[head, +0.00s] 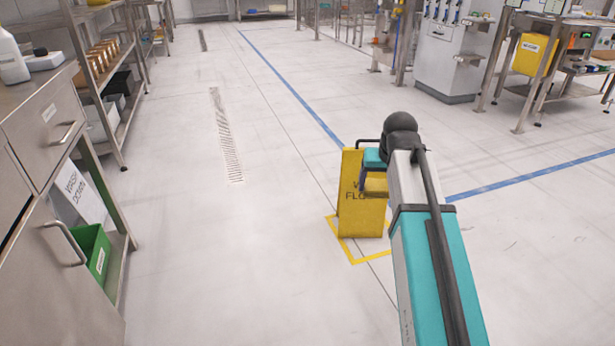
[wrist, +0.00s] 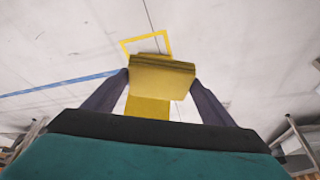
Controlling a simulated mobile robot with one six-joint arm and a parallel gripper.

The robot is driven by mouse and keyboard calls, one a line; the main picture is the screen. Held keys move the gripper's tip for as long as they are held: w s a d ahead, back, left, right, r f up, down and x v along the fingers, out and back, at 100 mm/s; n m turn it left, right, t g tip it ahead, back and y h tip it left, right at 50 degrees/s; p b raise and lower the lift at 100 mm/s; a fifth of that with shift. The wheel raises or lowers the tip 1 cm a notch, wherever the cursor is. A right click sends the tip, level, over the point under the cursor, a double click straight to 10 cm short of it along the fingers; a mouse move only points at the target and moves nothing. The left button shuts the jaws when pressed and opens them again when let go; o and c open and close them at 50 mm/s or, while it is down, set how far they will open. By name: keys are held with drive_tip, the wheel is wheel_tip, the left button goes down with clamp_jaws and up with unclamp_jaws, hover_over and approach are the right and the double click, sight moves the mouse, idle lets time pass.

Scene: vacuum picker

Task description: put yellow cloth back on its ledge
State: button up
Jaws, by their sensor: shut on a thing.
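My gripper (head: 374,178) is in the right half of the head view, held out in front of a yellow floor sign. It is shut on the yellow cloth (head: 377,187), which shows as a small ochre piece at the jaws. In the wrist view the cloth (wrist: 162,76) lies folded between the two dark fingertips. Another yellow patch shows below it; I cannot tell whether this is cloth or sign. I cannot make out which surface is the cloth's ledge.
The yellow floor sign (head: 358,215) stands in a yellow taped square (head: 372,258). A steel cabinet (head: 60,220) and a shelf rack (head: 105,75) line the left. A grey machine (head: 450,50) and steel tables are at back right. The middle floor is clear.

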drive_tip(key=s+r, duration=0.7)
drive_tip(key=shift+s+d+r, duration=0.15)
drive_tip(key=shift+s+d, duration=0.1)
drive_tip(key=shift+d, duration=0.2)
drive_tip(key=shift+d, duration=0.1)
